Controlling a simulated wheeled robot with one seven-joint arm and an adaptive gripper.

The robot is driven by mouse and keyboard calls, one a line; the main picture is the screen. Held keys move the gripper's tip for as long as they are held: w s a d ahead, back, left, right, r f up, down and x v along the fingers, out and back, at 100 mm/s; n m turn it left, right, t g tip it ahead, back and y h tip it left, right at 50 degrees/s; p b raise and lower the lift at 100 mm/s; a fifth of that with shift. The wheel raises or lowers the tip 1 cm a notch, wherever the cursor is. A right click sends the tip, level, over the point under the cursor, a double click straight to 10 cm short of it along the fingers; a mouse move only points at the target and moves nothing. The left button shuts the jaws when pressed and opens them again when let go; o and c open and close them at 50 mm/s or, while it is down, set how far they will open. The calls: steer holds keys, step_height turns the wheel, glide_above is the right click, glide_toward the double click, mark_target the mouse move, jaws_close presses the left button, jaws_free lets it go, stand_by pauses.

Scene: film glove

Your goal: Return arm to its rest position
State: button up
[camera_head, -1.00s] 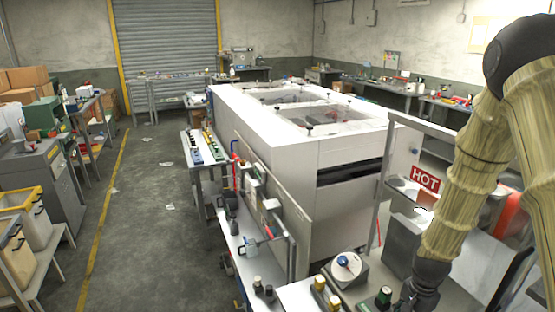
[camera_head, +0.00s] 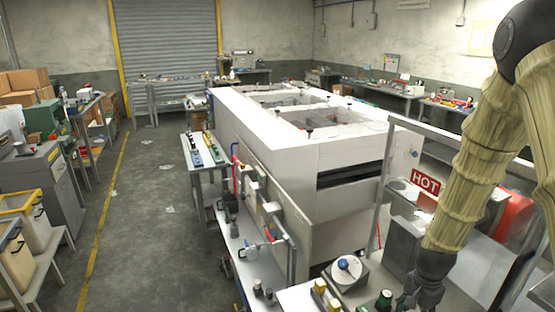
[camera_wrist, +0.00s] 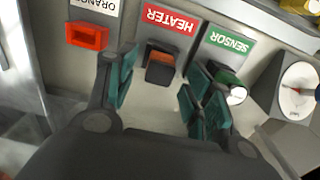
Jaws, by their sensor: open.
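My gripper (camera_wrist: 160,95) shows in the wrist view with its two green-padded fingers spread apart and nothing between the pads. Beyond the fingers is a panel with a red HEATER label (camera_wrist: 168,22) above a dark socket with an orange piece (camera_wrist: 161,68). In the head view my arm, in a tan ribbed sleeve, comes down the right side. My gripper (camera_head: 408,300) is at the lower right, near a green-topped part (camera_head: 384,299), and is partly cut off by the bottom edge.
A large white machine (camera_head: 270,135) fills the middle; open floor (camera_head: 150,200) lies left.

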step_height(320, 180, up, 8)
steer(key=shift+f, duration=0.1)
step_height(320, 180, down, 12)
steer(key=shift+r, duration=0.1)
steer(key=shift+r+p, duration=0.4)
steer(key=shift+r, duration=0.35)
steer(key=shift+b, duration=0.6)
steer(key=shift+r+p, duration=0.3)
steer(key=shift+r, duration=0.45)
